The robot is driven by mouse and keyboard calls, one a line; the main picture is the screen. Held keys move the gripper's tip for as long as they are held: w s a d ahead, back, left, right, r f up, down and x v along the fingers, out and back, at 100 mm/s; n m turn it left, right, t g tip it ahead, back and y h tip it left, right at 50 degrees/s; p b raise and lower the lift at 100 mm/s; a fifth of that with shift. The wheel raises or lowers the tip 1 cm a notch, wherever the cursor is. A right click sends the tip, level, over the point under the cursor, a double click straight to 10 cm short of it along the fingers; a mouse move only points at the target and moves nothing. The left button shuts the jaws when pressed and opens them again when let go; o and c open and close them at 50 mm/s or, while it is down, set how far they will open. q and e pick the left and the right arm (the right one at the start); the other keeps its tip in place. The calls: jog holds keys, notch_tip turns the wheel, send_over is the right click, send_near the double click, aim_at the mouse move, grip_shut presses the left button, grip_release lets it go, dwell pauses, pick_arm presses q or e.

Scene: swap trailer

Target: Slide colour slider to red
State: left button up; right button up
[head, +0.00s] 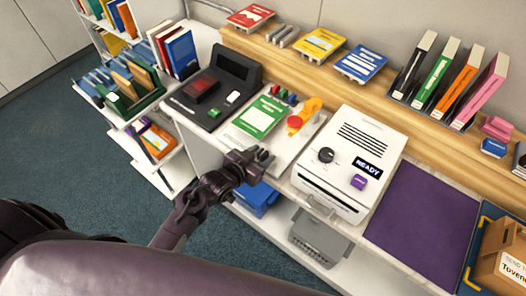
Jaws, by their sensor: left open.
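A white board (300,140) on the counter carries a green booklet (260,117), an orange piece (311,106) with a red round part (294,122), and several small coloured pieces (284,95) in green, red and blue. I cannot tell which of these is the colour slider, or its setting. To the right stands a white machine (352,130) with a black knob, a purple button and a display reading "READY". My left gripper (262,158) is open and empty at the board's front edge, left of the machine. My right gripper is not in view.
A black device (228,80) stands left of the board. A purple mat (425,222) lies right of the machine, with a cardboard box (499,250) beyond. Books and boxes line the raised wooden shelf (300,52). A grey bin (318,240) and blue bin (257,200) sit below.

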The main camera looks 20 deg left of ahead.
pick_arm(q)
jog(key=shift+w+d+f, duration=0.25)
jog(key=shift+w, duration=0.35)
grip_shut()
jog(key=shift+a, duration=0.1)
